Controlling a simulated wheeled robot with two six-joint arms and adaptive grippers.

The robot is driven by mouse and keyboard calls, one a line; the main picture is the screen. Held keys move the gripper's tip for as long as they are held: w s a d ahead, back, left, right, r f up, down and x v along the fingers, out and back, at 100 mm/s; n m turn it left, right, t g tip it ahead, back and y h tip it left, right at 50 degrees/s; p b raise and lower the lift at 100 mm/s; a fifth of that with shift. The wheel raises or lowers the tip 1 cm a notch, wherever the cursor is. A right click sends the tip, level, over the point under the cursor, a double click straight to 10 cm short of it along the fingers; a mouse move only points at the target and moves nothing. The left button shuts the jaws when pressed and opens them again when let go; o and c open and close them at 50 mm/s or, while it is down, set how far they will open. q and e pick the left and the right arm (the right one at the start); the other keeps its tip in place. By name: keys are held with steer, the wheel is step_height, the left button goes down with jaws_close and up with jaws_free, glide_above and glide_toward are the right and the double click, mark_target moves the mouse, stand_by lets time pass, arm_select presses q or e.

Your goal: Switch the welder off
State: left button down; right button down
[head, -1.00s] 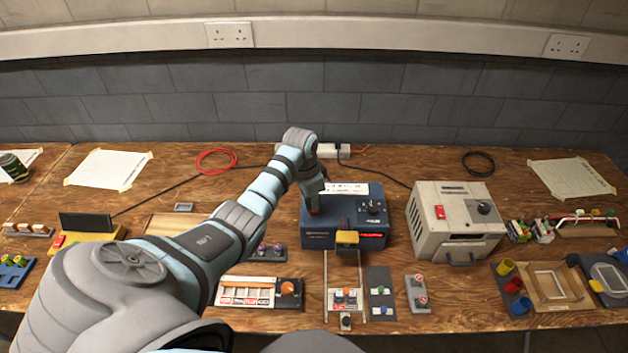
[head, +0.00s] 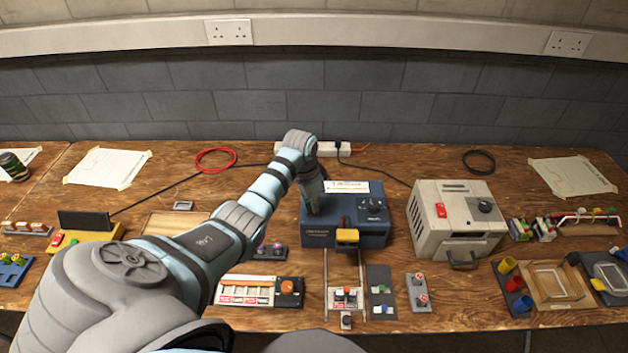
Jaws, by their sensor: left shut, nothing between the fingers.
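The welder appears to be the blue box (head: 345,239) in the middle of the bench, with a white label on top, a dark dial panel (head: 371,208) at its right and a yellow-and-black part (head: 347,237) at its front. My left gripper (head: 315,211) points down at the left part of the box's top, with its fingers shut and empty. It seems to touch or nearly touch the top. It hides that spot, so I cannot see the switch or its position. My right gripper is not in view.
A cream box (head: 455,232) with a red switch and a knob stands to the right. A white power strip (head: 325,150) lies behind. Small trays and fixtures line the bench front, including a rail fixture (head: 345,291) before the blue box.

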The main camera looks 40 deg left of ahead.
arm_select(q)
step_height(320, 180, up, 5)
steer(key=p, duration=0.6)
steer(key=shift+r, duration=0.15)
steer(key=shift+r+b, duration=0.35)
steer(key=shift+r, duration=0.55)
